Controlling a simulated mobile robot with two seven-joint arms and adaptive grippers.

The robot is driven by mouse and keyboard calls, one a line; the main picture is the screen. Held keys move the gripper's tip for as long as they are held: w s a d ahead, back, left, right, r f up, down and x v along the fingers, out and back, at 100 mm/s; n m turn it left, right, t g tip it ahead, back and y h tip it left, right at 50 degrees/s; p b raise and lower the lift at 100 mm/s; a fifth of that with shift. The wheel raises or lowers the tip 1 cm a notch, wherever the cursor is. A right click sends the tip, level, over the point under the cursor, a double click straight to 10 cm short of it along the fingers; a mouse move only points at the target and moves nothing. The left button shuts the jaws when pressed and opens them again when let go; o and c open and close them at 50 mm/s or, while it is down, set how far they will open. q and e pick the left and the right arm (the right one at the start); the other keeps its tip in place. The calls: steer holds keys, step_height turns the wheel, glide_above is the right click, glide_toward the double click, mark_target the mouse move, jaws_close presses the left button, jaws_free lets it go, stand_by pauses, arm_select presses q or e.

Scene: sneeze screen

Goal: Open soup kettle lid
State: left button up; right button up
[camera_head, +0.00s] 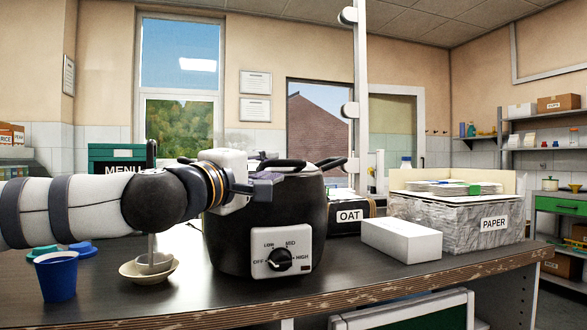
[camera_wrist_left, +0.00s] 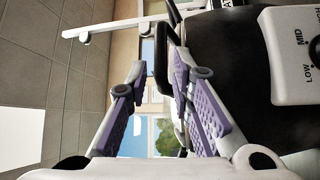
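The black soup kettle (camera_head: 225,235) stands on the counter, with a white dial panel marked OFF, LOW, MID and HIGH. A black handle (camera_head: 284,163) stands up at its top; the lid appears down, though my gripper hides part of the rim. My left gripper (camera_head: 268,178) is at the upper front edge of the kettle, just below this handle. In the left wrist view, its purple-padded fingers (camera_wrist_left: 157,85) are apart, with the black handle (camera_wrist_left: 161,58) showing between and beyond the tips. I cannot tell whether they touch it. My right gripper is not in view.
A blue cup (camera_head: 57,277) and small bowls (camera_head: 150,272) stand left of the kettle. A white box (camera_head: 402,240), a box labelled OAT (camera_head: 349,216) and a PAPER bin (camera_head: 455,222) stand to its right. A white post (camera_head: 360,90) rises behind. The front counter edge is clear.

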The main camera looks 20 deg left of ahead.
mark_target(280, 164)
arm_select(q)
steer(key=x, duration=0.6)
jaws_close()
